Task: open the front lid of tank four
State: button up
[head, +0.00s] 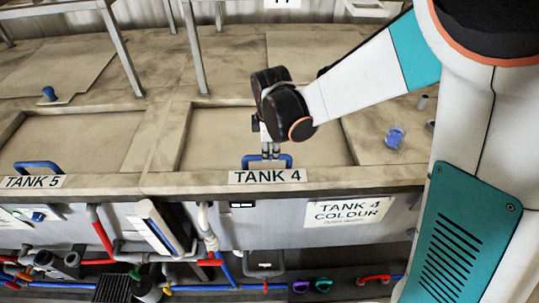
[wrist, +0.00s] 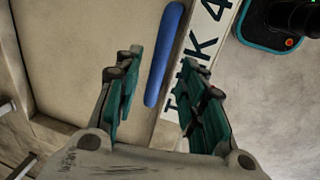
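The front lid (head: 335,145) of tank four is a flat beige panel, lying closed in its recess. Its blue bar handle (head: 287,160) is near the front edge, just behind the TANK 4 label (head: 267,176). My gripper (head: 271,152) points down at the handle in the head view. In the wrist view my gripper (wrist: 160,100) is open, with the blue handle (wrist: 164,55) running between and beyond its two fingers. The fingers look apart from the handle; whether they have reached its depth I cannot tell. My arm hides part of the lid in the head view.
Tank five's closed lid (head: 75,140) with its blue handle (head: 38,167) is to the left. A blue knob (head: 396,137) stands on the right. Metal posts (head: 193,45) rise behind.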

aim_at(270, 156)
jog(key=shift+w+f+b, duration=0.2)
jog(key=shift+f+b, duration=0.25)
jog(key=shift+f, duration=0.55)
jog(key=shift+w+f+b, duration=0.2)
jog(key=shift+f+b, duration=0.2)
jog(key=shift+f, duration=0.55)
grip_shut()
